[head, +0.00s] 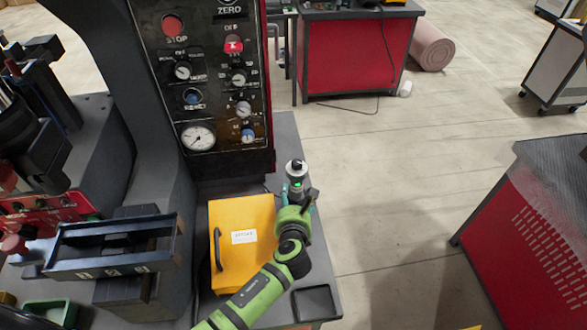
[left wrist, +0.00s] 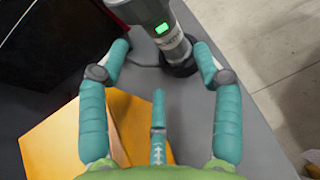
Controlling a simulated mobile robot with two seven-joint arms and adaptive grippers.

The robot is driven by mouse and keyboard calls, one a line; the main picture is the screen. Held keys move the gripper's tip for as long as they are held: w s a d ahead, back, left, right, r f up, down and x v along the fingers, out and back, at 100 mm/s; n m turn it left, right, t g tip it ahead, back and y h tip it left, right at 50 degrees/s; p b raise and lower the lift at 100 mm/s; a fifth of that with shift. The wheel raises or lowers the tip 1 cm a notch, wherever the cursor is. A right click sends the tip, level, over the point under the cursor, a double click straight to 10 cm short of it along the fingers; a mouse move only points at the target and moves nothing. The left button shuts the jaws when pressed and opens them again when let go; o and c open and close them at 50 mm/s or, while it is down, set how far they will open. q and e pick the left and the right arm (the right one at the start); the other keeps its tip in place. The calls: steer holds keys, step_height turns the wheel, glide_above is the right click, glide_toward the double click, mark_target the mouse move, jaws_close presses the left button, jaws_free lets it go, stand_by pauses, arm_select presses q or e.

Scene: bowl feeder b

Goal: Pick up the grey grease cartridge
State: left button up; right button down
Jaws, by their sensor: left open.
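The grey grease cartridge (head: 295,172) appears to be the grey cylinder with a dark top standing near the bench's right edge, beside the control panel. In the left wrist view it is a dark grey body (left wrist: 147,12) with a lit green window, a paler neck and a black ring at the bench. My left gripper (head: 298,194) is right at it in the head view, hiding its lower part. In the left wrist view the teal fingers of my left gripper (left wrist: 161,52) are spread, with the cartridge ahead of them, not clasped. My right gripper is out of view.
A yellow box (head: 256,222) with a handle lies left of my left arm. The control panel (head: 208,95) rises behind it. A small black tray (head: 315,303) lies at the bench's front right. A slotted dark rack (head: 110,268) stands at left. Floor is open to the right.

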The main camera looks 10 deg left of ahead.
mark_target(294, 189)
arm_select(q)
steer(key=shift+x, duration=1.2)
steer(key=x, duration=0.3)
steer(key=shift+w+f+b, duration=0.1)
steer(key=shift+w+b, duration=0.2)
steer(key=shift+b, duration=0.05)
steer(key=shift+w, duration=0.2)
steer(key=c, duration=1.1)
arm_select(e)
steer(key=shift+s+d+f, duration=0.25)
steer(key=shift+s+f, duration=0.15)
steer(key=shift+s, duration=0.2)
